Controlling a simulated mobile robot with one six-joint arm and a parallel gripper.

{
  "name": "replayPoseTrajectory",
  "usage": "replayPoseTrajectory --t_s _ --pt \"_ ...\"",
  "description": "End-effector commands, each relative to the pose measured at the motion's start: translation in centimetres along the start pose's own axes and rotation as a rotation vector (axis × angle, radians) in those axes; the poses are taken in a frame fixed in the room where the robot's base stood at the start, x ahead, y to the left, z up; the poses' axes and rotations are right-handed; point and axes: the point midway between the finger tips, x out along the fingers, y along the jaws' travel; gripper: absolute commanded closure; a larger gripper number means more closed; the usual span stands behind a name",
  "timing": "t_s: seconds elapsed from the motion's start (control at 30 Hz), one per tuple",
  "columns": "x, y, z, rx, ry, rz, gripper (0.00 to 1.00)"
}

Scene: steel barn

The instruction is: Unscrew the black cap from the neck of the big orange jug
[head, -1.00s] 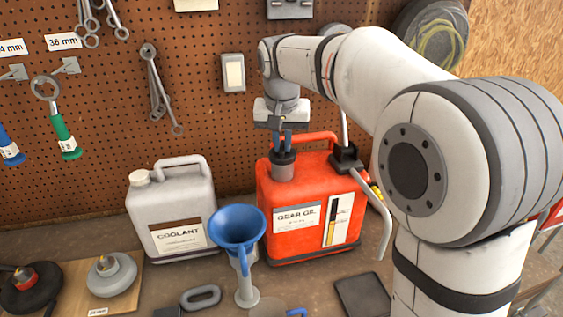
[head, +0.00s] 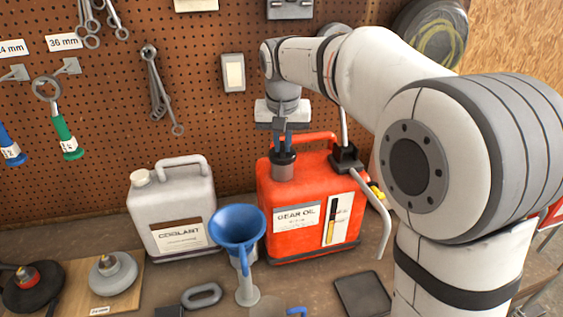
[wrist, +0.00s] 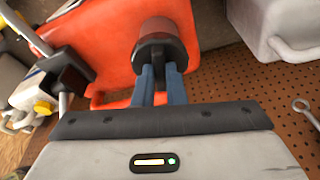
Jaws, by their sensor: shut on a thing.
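The big orange jug (head: 310,205), labelled GEAR OIL, stands upright on the bench against the pegboard. In the wrist view the two fingers (wrist: 159,75) reach to the dark cap (wrist: 160,48), one on each side. The fingers hide part of the cap, and I cannot tell whether its thread is loose.
A blue funnel (head: 238,226) stands in front of the jug's left side. A grey coolant jug (head: 172,212) is to the left. A black pump with a bent grey spout (head: 375,205) is at the jug's right. A dark flat pad (head: 361,295) lies in front.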

Motion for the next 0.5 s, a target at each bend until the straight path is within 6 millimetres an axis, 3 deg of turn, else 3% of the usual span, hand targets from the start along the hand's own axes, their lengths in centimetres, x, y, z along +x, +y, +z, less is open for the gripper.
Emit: replayPoseTrajectory --t_s 0.27,0.5 --pt "0.0 0.23 -0.04 -0.256 -0.001 -0.066 1.0" --pt "-0.27 0.16 -0.09 -0.247 -0.001 -0.063 1.0"
